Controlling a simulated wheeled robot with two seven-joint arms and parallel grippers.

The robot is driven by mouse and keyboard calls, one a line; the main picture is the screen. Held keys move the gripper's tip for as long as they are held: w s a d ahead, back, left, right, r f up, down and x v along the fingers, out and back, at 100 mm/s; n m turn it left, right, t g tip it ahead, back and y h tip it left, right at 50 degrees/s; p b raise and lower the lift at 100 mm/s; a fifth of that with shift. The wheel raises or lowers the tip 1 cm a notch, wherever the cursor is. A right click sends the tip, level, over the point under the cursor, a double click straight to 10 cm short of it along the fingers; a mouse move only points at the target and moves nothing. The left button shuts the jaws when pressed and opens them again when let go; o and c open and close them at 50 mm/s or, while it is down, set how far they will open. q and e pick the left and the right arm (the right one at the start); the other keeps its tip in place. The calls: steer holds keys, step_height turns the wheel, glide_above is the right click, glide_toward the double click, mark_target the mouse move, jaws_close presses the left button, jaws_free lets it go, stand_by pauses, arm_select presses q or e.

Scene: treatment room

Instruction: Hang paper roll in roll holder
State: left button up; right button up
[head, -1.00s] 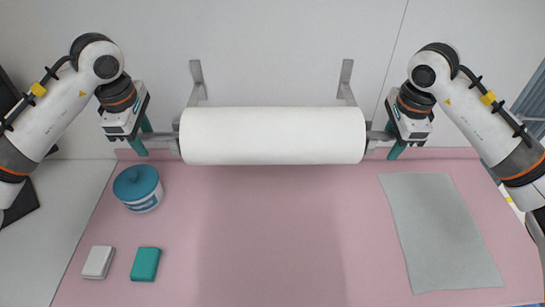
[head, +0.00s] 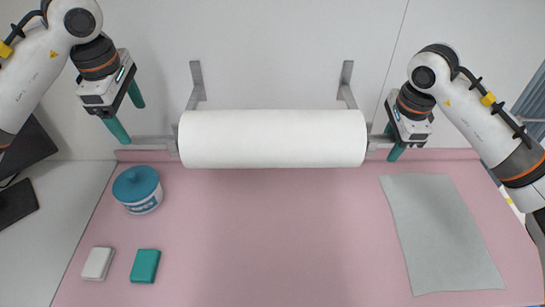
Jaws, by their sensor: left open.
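The white paper roll (head: 273,138) lies level on a grey rod in front of the wall, its rod ends sticking out at both sides. Two grey metal brackets of the roll holder (head: 196,85) (head: 346,85) come from the wall and meet the rod near the roll's ends; their lower tips are partly hidden by the roll. My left gripper (head: 127,113) is open and empty, above and left of the left rod end, apart from it. My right gripper (head: 393,141) is shut on the right rod end, its fingers above and below it.
A pink-covered surface (head: 270,240) lies below. On it are a blue-lidded tub (head: 138,190), a white block (head: 97,263), a teal block (head: 145,266) and a grey-green cloth (head: 440,235). The middle of the surface is clear.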

arm_select(q)
steer(key=r, duration=0.4)
steer(key=shift+s+r, duration=0.4)
arm_select(e)
steer(key=o, duration=0.8)
step_height(320, 180, up, 12)
steer(key=s, duration=0.2)
steer(key=shift+f, duration=0.1)
stand_by(0.6)
